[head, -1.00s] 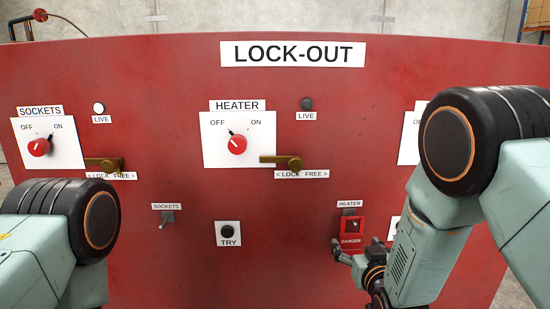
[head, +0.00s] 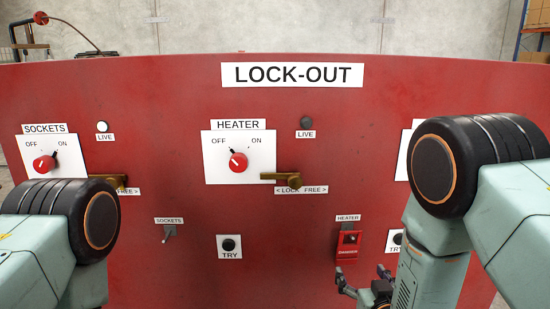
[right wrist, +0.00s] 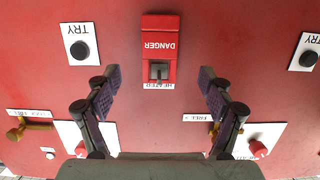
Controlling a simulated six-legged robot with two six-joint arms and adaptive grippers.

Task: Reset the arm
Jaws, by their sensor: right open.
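My right gripper (head: 363,273) is open and empty, just below the red DANGER tag (head: 348,244) under the HEATER label. In the right wrist view the tag (right wrist: 160,60) appears upside down, with a grey toggle at its slot, and lies between and beyond the open fingers (right wrist: 158,76). No contact shows between fingers and tag. The upper right arm (head: 440,250) is bent at the right of the head view. My left arm (head: 60,225) shows at lower left; its gripper is out of view.
The red LOCK-OUT panel (head: 170,90) stands ahead. The heater knob (head: 238,162) points to OFF and its lamp (head: 306,122) is dark. The sockets knob (head: 43,163) points to ON; its lamp (head: 102,126) is white. A brass latch (head: 283,178) and TRY button (head: 229,244) are nearby.

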